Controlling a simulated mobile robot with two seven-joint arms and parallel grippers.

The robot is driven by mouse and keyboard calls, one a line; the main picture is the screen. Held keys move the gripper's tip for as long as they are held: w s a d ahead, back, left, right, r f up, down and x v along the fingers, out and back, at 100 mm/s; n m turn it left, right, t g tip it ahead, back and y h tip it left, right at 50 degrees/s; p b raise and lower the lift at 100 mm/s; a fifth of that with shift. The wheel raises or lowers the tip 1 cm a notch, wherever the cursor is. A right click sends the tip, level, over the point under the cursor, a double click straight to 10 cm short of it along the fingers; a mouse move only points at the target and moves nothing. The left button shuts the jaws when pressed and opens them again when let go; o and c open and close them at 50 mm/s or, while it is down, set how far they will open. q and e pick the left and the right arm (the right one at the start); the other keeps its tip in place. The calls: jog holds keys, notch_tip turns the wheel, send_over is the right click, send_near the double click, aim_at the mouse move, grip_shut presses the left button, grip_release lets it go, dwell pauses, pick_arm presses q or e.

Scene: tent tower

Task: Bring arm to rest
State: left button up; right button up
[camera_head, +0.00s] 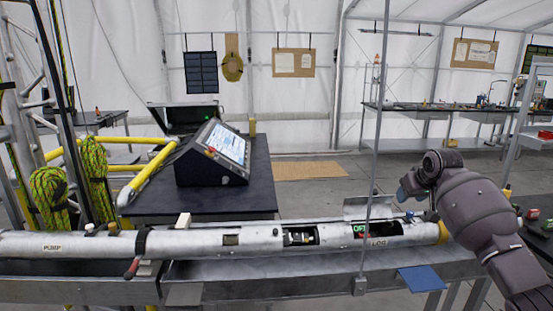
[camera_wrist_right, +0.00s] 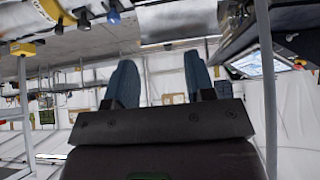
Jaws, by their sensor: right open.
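My right arm (camera_head: 480,215) comes in from the right edge of the head view and reaches over the right end of the long metal tube. My right gripper (camera_head: 406,192) is at its far end, near the tube's right part, partly hidden by the wrist. In the right wrist view its two blue-grey fingers (camera_wrist_right: 160,80) stand apart with nothing between them, so it is open and empty. My left gripper is in neither view.
The silver tube (camera_head: 195,242) lies along a metal bench, with open windows and a raised flap (camera_head: 369,208). A thin upright pole (camera_head: 375,140) stands just left of my right gripper. A console (camera_head: 213,154) sits on a dark table.

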jog(key=s+a+f+t, duration=0.1)
jog(key=s+a+f, duration=0.1)
jog(key=s+f, duration=0.55)
jog(key=s+a+f, duration=0.1)
jog(key=s+f, duration=0.3)
jog(key=f, duration=0.7)
jog(key=s+a+f+t, duration=0.1)
jog(key=s+a+f, duration=0.1)
jog(key=s+f, duration=0.6)
jog(key=s+a+f+t, duration=0.1)
jog(key=s+a+f, duration=0.1)
jog(key=s, duration=1.1)
jog(key=s+a+f+t, duration=0.1)
jog(key=s+a+f, duration=0.2)
jog(key=s, duration=1)
jog(key=shift+s+a+f+h, duration=0.15)
jog(key=shift+f+h, duration=0.25)
jog(key=shift+f, duration=0.1)
jog(key=shift+c, duration=0.6)
